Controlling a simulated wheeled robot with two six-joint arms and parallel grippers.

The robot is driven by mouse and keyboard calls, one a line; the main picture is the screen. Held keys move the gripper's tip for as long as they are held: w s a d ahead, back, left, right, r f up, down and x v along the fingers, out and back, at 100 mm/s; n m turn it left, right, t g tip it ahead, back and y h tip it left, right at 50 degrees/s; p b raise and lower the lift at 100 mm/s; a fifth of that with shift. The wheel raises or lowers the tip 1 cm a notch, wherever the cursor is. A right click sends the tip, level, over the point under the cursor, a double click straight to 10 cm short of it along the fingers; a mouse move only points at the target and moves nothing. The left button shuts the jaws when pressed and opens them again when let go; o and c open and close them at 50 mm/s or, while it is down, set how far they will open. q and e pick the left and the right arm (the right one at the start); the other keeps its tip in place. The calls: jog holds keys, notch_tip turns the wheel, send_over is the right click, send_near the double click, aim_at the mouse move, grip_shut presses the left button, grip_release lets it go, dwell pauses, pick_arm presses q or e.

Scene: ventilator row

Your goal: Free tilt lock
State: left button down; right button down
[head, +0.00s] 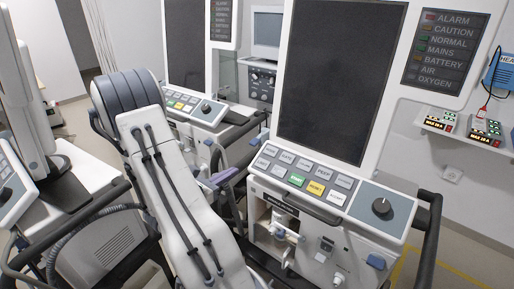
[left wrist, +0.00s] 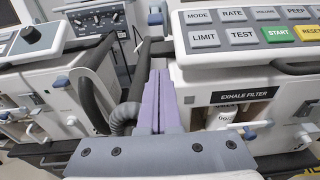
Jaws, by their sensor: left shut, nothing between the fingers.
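My left gripper (head: 222,179) is low between two ventilators, its purple fingers together with nothing between them. In the left wrist view the shut fingers (left wrist: 160,97) point forward beside the exhale filter housing of the near ventilator (left wrist: 275,81). That ventilator (head: 288,175) has a dark screen, a button panel and a dial. A white lever with a blue end (left wrist: 248,132) shows below the exhale filter label. I cannot tell which part is the tilt lock. My right gripper is not in view.
A second ventilator (head: 187,108) stands behind, to the left. A corrugated grey hose (left wrist: 124,117) lies just left of the fingers. A dark handrail (head: 429,240) runs along the near ventilator's right side. Powered modules (head: 462,131) sit on the wall at right.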

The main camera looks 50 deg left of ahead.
aim_at(259, 138)
pick_arm(q)
jog(key=shift+w+a, duration=0.1)
jog(key=shift+a, duration=0.05)
jog(key=shift+w, duration=0.1)
jog(key=w+a+r+p, duration=0.1)
jog(key=w+r+p, duration=0.2)
jog(key=w, duration=0.5)
jog(key=shift+w+a+p, duration=0.25)
jog(key=shift+w+p, duration=0.15)
jog(key=shift+p, duration=0.15)
jog(key=shift+a, duration=0.1)
